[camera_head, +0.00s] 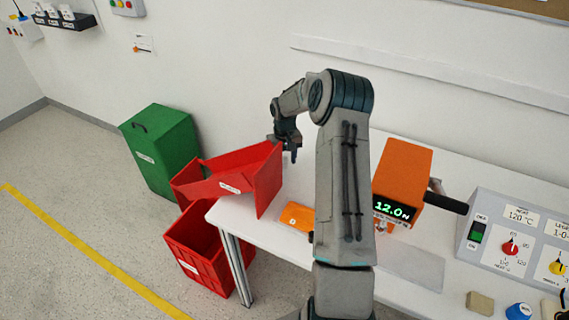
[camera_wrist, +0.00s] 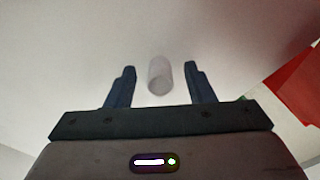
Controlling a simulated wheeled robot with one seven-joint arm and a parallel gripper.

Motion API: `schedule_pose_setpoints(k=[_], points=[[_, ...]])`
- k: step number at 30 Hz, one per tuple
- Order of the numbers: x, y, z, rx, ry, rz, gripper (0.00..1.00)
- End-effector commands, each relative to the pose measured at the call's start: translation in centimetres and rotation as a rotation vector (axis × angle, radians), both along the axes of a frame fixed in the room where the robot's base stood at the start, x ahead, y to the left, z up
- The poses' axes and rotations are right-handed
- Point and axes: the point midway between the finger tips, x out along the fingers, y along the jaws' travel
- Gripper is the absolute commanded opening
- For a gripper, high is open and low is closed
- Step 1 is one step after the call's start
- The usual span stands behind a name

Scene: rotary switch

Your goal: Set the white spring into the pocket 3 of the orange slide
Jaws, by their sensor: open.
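A pale, whitish cylinder, which looks like the white spring (camera_wrist: 159,78), shows in the wrist view between the two dark fingers of my gripper (camera_wrist: 160,68). The fingers are apart, with a gap on both sides of it. In the head view my gripper (camera_head: 291,151) is over the back left part of the white table, beside the red bin; the spring cannot be made out there. A flat orange piece (camera_head: 297,217), likely the orange slide, lies on the table left of my arm and is partly hidden by it. Its pockets cannot be told apart.
A tilted red bin (camera_head: 268,182) stands at the table's left edge, close to my gripper. An orange device (camera_head: 402,172) reading 12.0 N and a grey switch panel (camera_head: 515,240) are at right. Another red bin (camera_head: 200,255) and a green bin (camera_head: 163,150) stand on the floor.

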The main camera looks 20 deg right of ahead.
Motion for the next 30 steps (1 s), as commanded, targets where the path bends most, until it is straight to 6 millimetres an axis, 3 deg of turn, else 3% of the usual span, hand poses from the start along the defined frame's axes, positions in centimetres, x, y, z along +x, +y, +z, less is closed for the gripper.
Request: schedule_pose_setpoints(k=[2, 7, 8, 19, 30], points=[[0.0, 0.0, 0.0, 0.0, 0.0, 0.0, 0.48], [0.0, 0.0, 0.0, 0.0, 0.0, 0.0, 0.04], [0.0, 0.0, 0.0, 0.0, 0.0, 0.0, 0.0], [0.1, 0.0, 0.9, -0.002, -0.003, 0.0, 0.0], [0.1, 0.0, 7.8, -0.001, -0.004, 0.0, 0.0]])
